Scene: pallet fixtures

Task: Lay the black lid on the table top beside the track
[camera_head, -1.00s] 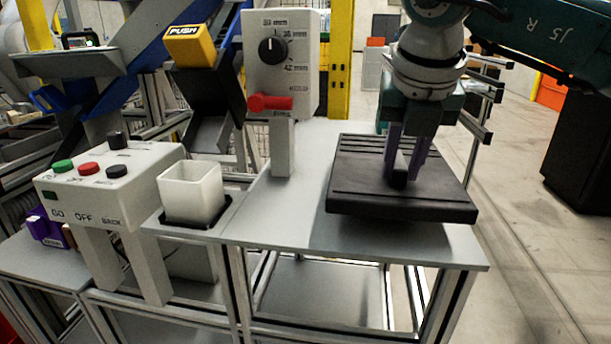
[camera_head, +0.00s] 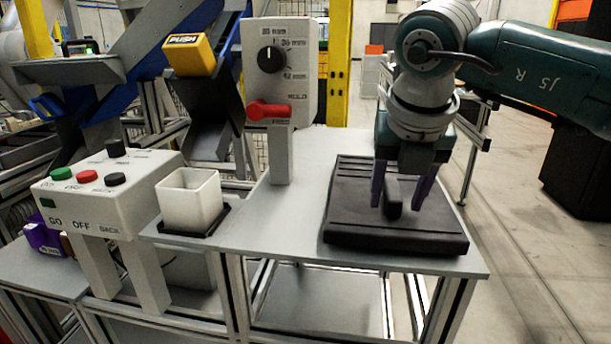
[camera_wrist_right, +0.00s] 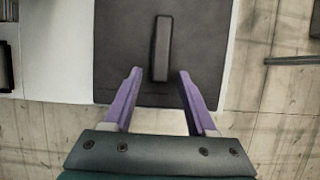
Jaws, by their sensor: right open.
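The black lid (camera_head: 350,232) is a flat square slab with a bar handle (camera_head: 395,197) on top. It lies flat on the grey table top (camera_head: 290,222) at the right end. My right gripper (camera_head: 403,203) is open, with its purple fingers apart on either side of the handle. In the right wrist view the lid (camera_wrist_right: 120,55) fills the upper middle, its handle (camera_wrist_right: 162,48) stands between and beyond the open fingers (camera_wrist_right: 157,78), not touching them. My left gripper is not in view. I cannot make out a track clearly.
A white open cup (camera_head: 190,203) sits in a black holder left of the lid. A control box (camera_head: 110,195) with coloured buttons and an upright dial panel (camera_head: 280,75) with a red lever stand further left.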

